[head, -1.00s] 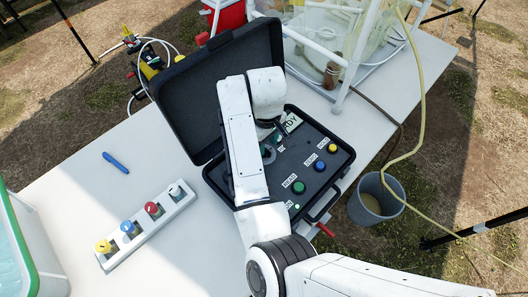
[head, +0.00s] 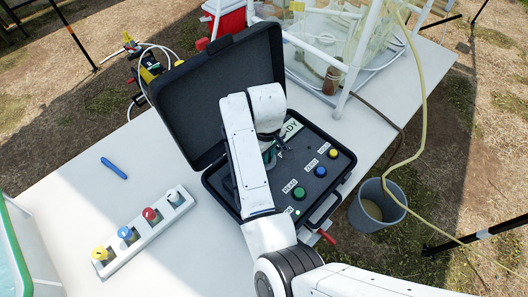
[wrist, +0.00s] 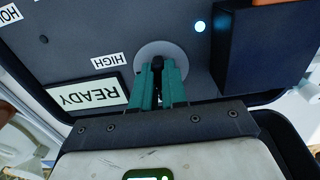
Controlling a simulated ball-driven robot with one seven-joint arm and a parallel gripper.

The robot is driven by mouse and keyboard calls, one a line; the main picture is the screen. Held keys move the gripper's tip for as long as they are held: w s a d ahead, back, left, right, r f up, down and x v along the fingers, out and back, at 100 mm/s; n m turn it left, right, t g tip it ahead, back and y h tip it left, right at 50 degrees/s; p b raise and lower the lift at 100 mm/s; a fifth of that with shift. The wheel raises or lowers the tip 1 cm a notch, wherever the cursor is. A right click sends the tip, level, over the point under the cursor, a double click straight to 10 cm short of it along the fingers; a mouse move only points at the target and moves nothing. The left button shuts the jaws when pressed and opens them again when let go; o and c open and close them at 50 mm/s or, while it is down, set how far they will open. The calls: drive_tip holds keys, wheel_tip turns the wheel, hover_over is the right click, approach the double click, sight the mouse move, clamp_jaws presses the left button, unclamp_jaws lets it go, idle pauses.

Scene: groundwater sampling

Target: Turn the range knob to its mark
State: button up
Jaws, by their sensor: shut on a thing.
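The range knob (wrist: 157,62) is small and black, on a round grey dial (wrist: 183,53) in the wrist view. The green fingers of my gripper (wrist: 158,75) are shut on it, one on each side. A HIGH label (wrist: 107,60) is beside the dial. The fingers partly hide the knob, and its pointer is hard to make out. In the head view my gripper (head: 270,155) is over the panel of the open black case (head: 222,95), and my arm hides the knob there.
The panel also has a READY display (wrist: 88,95), a lit indicator (wrist: 200,26), and green (head: 299,192), blue (head: 320,171) and yellow (head: 333,153) buttons. A white rack (head: 140,236) with coloured caps stands left of the case. A grey bucket (head: 377,205) is off the table's right side.

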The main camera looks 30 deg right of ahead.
clamp_jaws()
drive_tip(key=m+p, duration=0.1)
drive_tip(key=m, duration=0.2)
drive_tip(key=shift+a+r, duration=0.1)
drive_tip(key=shift+a, duration=0.05)
drive_tip(key=m, duration=0.3)
drive_tip(key=m+p, duration=0.1)
drive_tip(key=m, duration=0.2)
drive_tip(key=shift+w+a, duration=0.15)
drive_tip(key=shift+w, duration=0.05)
drive_tip(key=m, duration=0.5)
drive_tip(key=shift+w+a+p, duration=0.1)
drive_tip(key=shift+a+p, duration=0.05)
drive_tip(key=shift+p, duration=0.15)
drive_tip(key=m, duration=0.4)
drive_tip(key=shift+w+a, duration=0.1)
drive_tip(key=o, duration=0.7)
unclamp_jaws()
wheel_tip(320, 180, up, 11)
drive_tip(key=shift+f+b, duration=0.2)
drive_tip(key=shift+b, duration=0.25)
